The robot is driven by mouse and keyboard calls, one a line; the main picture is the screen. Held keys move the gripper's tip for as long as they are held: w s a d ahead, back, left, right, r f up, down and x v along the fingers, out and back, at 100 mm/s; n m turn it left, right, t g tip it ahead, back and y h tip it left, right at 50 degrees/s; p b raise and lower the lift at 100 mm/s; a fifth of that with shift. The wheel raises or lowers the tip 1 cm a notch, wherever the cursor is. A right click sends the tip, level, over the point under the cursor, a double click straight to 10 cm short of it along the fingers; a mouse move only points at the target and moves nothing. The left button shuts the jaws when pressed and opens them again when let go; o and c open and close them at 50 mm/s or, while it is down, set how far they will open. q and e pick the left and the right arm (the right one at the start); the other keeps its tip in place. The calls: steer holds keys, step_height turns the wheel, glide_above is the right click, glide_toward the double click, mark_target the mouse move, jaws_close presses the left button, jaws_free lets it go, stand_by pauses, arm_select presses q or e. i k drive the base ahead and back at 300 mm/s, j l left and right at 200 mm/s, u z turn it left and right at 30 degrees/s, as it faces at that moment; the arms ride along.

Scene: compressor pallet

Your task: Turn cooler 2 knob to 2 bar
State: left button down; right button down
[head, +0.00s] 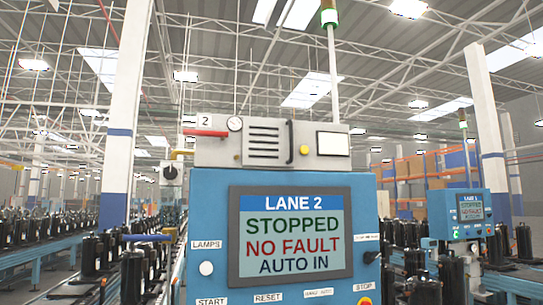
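A grey cooler unit (215,153) marked "2" sits on top of the blue Lane 2 panel (208,222). On its front are a red bar-shaped handle (205,133), a small round gauge (235,123), a vent grille, a dark vertical handle and a round yellow knob (304,150). The gauge reading is too small to tell. A grey box with a black knob (171,172) stands left of the unit, near a yellow pipe; its markings are not legible. I cannot tell which knob is the cooler 2 knob. Neither of my grippers is in view.
The Lane 2 screen (291,234) reads "STOPPED, NO FAULT, AUTO IN". Labelled controls line the panel. Conveyors with black compressors (132,275) run on the left and right. A Lane 1 panel (457,214) stands at right. A pole with a green lamp (329,17) rises behind the cooler.

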mark_target(171, 173)
steer(key=i+j, duration=0.1)
steer(key=j, duration=0.75)
steer(key=i+j+z, duration=0.15)
steer(key=j, duration=1.6)
steer(key=i+z, duration=0.05)
